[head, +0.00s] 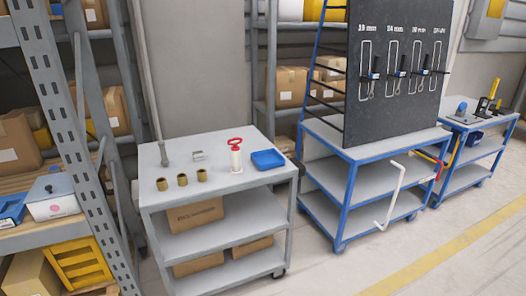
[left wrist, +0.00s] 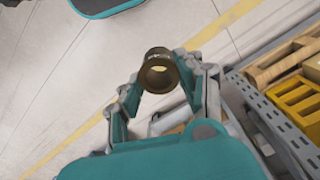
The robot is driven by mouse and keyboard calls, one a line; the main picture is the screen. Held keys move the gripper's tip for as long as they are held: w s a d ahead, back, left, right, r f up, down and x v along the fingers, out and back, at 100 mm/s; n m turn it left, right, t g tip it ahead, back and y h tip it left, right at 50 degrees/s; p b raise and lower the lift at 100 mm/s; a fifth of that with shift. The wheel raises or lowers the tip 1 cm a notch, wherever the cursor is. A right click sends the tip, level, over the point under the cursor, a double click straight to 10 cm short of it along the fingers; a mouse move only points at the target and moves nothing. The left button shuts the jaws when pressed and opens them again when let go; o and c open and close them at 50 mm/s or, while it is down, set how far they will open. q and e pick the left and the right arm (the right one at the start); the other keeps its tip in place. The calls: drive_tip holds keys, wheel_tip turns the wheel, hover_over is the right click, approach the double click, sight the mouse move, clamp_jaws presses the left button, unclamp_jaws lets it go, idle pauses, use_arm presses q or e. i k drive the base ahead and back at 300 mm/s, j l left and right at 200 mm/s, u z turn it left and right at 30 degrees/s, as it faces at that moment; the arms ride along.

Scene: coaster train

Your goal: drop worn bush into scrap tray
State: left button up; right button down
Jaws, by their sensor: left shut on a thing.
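The worn bush (left wrist: 159,54) is a dark bronze ring with an open bore. In the left wrist view it sits between the fingertips of my left gripper (left wrist: 162,84), which is shut on it. The floor shows well behind it. A small blue tray (head: 268,159), the likely scrap tray, lies at the right of the grey cart's top; it looks empty in the head view. Neither my left gripper nor the held bush shows in the head view. My right gripper is in neither view.
The grey cart (head: 218,194) also bears several brass bushes (head: 182,180), a grey tool (head: 163,153), a small metal piece (head: 199,155) and a red-handled white bottle (head: 236,158). A blue-framed cart (head: 355,150) with a tool board (head: 395,65) stands right of it. Shelving stands at left.

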sight(267, 165)
drive_tip(key=i+l+u, duration=0.1)
drive_tip(key=i+l, duration=0.2)
drive_tip(key=i+l+u, duration=0.1)
drive_tip(key=i+l, duration=0.15)
drive_tip(key=i+l+u, duration=0.1)
drive_tip(key=i+l, duration=0.15)
drive_tip(key=l, duration=0.15)
drive_tip(key=i+l+u, duration=0.1)
drive_tip(key=i+l, duration=0.15)
drive_tip(key=i+l+u, duration=0.15)
drive_tip(key=l, duration=0.3)
drive_tip(key=i+l+u, duration=0.1)
drive_tip(key=i+l, duration=0.15)
drive_tip(key=l, duration=0.15)
drive_tip(key=i+l+u, duration=0.1)
drive_tip(key=l, duration=0.35)
drive_tip(key=i, duration=0.1)
